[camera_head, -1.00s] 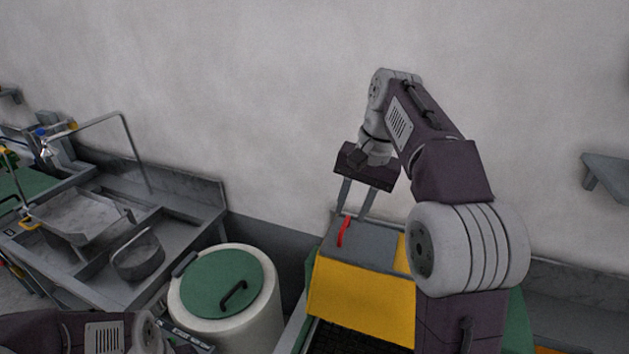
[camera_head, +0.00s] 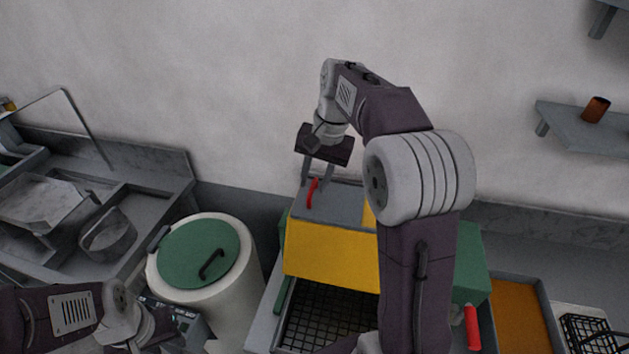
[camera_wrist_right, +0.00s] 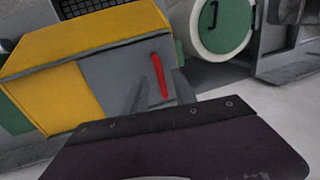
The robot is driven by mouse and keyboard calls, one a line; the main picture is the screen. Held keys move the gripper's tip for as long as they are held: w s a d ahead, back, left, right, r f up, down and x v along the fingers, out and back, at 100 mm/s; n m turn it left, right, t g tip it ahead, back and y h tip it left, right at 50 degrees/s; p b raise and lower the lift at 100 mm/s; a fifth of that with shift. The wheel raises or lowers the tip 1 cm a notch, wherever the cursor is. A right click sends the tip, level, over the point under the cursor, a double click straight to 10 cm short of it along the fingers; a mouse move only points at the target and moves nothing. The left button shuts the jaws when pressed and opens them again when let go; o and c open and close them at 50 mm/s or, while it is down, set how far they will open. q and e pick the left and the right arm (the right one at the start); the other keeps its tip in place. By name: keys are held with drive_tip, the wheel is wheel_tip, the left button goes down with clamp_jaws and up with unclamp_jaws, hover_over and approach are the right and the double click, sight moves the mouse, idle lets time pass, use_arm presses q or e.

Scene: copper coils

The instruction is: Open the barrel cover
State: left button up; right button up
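A white barrel (camera_head: 228,300) stands left of centre in the head view, with its green cover (camera_head: 185,250) and black handle (camera_head: 211,264) on top, lying shut. The barrel cover also shows in the right wrist view (camera_wrist_right: 222,40). My right gripper (camera_head: 316,188) is away from the barrel, over the grey top (camera_head: 340,203) of a yellow box (camera_head: 325,253). Its two fingers are apart. A red handle (camera_head: 313,193) on that top shows between the fingers, also in the right wrist view (camera_wrist_right: 159,75); contact cannot be told. My left arm is at the lower left; its fingers are not clear.
A metal sink bench (camera_head: 60,230) stands left of the barrel. A black grid (camera_head: 330,315) lies in front of the yellow box. An orange tray (camera_head: 520,310) and a wire basket (camera_head: 590,335) are at the lower right. A wall shelf (camera_head: 580,130) holds a copper-coloured coil (camera_head: 596,109).

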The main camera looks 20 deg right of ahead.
drive_tip(key=shift+s+a+f, duration=0.1)
drive_tip(key=shift+s+f, duration=0.05)
drive_tip(key=shift+s, duration=0.05)
drive_tip(key=shift+w+f, duration=0.1)
drive_tip(key=shift+w, duration=0.2)
drive_tip(key=shift+c, duration=1.2)
drive_tip(key=shift+w, duration=0.1)
clamp_jaws()
